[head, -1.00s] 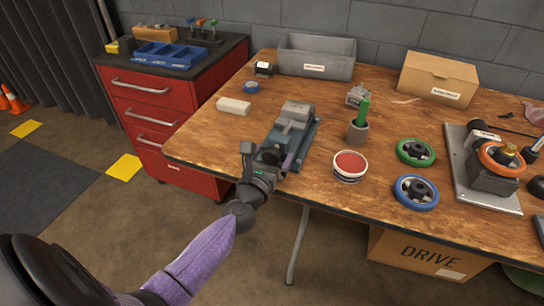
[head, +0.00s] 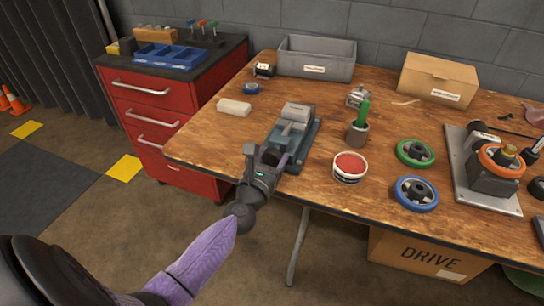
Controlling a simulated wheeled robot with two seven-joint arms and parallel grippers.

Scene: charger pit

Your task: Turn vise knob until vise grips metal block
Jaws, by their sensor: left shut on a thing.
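The vise (head: 312,140) is a blue-grey tool lying on the wooden bench near its front left edge. A light grey block-like part (head: 297,112) sits at its far end; I cannot tell for sure whether this is the metal block or a jaw, nor whether there is a gap. My left gripper (head: 268,156) is at the near end of the vise, shut on the vise knob. The knob, dark between the fingers, is mostly hidden by them. My right gripper is not in view.
A whitish bar (head: 234,107) lies left of the vise on the bench (head: 215,140). A red-topped tub (head: 350,167) and a cup with a green-handled tool (head: 358,133) stand to its right. Green (head: 415,153) and blue (head: 415,193) wheels lie farther right.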

